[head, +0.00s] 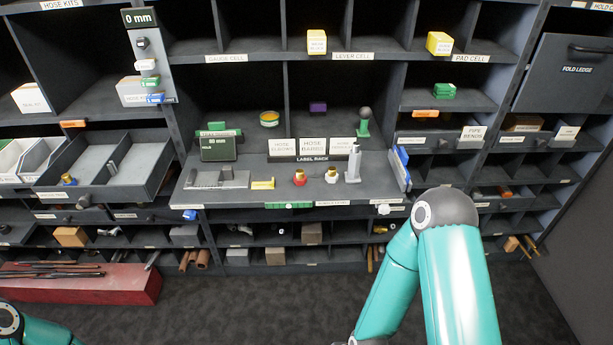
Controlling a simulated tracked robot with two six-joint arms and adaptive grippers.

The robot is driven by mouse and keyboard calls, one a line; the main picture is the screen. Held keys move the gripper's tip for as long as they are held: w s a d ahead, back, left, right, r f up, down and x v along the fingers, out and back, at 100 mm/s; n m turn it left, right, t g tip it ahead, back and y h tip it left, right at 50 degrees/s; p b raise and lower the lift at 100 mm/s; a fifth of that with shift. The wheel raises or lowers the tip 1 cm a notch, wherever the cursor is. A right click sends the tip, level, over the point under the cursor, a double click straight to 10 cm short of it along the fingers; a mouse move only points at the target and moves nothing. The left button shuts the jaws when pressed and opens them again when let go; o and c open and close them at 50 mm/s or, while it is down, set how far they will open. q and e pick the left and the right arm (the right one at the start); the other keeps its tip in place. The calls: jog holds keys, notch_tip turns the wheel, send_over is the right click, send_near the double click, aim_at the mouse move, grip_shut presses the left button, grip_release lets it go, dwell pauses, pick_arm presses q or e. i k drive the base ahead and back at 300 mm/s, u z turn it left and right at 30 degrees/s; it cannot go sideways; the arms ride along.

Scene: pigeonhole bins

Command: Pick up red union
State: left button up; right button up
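A small fitting with a red base and a brass-coloured top, which looks like the red union (299,177), stands upright on the grey pull-out shelf (300,193) in the middle of the pigeonholes. A similar fitting with a white base (331,175) stands just to its right, apart from it. Neither gripper shows. My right arm is bent at the lower right, its elbow below and right of the shelf, and its far end runs out of the bottom edge. Only a bit of my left arm shows at the bottom left corner.
A yellow block (263,184) lies left of the red fitting. A grey upright piece (353,163) stands to the right. A label rack (312,150) rises behind. An open drawer (105,176) juts out at the left. A red box (80,287) sits on the floor below it.

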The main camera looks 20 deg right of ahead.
aim_at(300, 179)
jog(key=u, duration=0.05)
jog(key=i, duration=0.9)
jog(key=z, duration=0.2)
jog(key=k, duration=0.9)
jog(key=u, duration=0.15)
jog(key=i, duration=0.9)
